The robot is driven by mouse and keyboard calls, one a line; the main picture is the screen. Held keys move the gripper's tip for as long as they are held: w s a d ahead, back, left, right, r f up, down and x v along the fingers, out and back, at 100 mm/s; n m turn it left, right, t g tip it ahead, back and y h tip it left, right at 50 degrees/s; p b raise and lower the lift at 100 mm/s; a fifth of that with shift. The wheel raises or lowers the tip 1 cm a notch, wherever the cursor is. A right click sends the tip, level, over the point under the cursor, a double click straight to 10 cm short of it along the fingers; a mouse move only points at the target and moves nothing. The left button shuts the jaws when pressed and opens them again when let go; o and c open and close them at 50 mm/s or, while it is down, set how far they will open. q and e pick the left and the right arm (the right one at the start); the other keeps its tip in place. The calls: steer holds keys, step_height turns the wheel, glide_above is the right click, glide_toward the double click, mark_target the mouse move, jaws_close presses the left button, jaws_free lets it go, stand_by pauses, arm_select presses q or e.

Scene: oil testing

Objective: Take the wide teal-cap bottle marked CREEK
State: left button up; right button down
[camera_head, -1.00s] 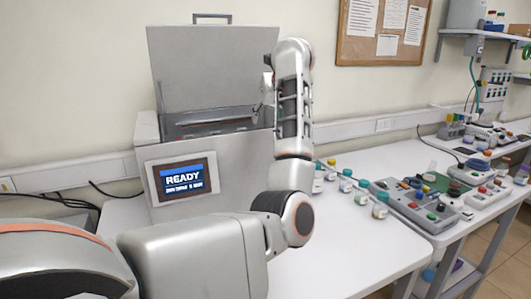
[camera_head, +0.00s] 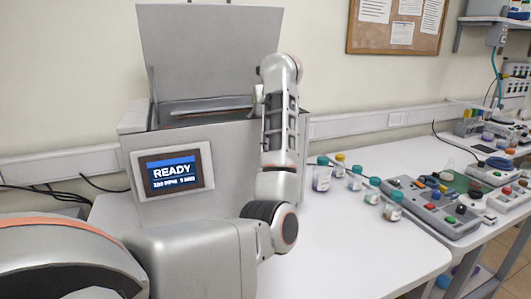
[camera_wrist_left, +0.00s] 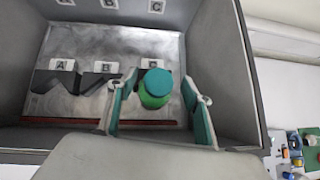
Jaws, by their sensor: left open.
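In the left wrist view, a green bottle with a wide teal cap (camera_wrist_left: 157,88) stands inside the open machine, near the slot plate marked with letters. My left gripper (camera_wrist_left: 158,112) is open, its teal-padded fingers on either side of the bottle in the picture; whether they touch it I cannot tell. In the head view my left arm reaches up over the machine and its fingers are hidden. Several small bottles stand on the table, among them a teal-capped one (camera_head: 321,175) and another teal-capped one (camera_head: 394,206). No label reads as CREEK. My right gripper is not in view.
The grey machine (camera_head: 225,160) has its lid (camera_head: 210,50) raised and its screen (camera_head: 173,172) reads READY. A grey control box (camera_head: 430,206) with buttons lies right of the bottles. The front of the white table (camera_head: 350,255) is clear.

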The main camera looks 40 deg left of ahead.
arm_select(q)
steer(key=shift+w+a+f, duration=0.1)
steer(key=shift+w+f, duration=0.05)
steer(key=shift+f, duration=0.05)
steer(key=shift+r, duration=0.25)
steer(key=shift+s, duration=0.25)
jaws_close()
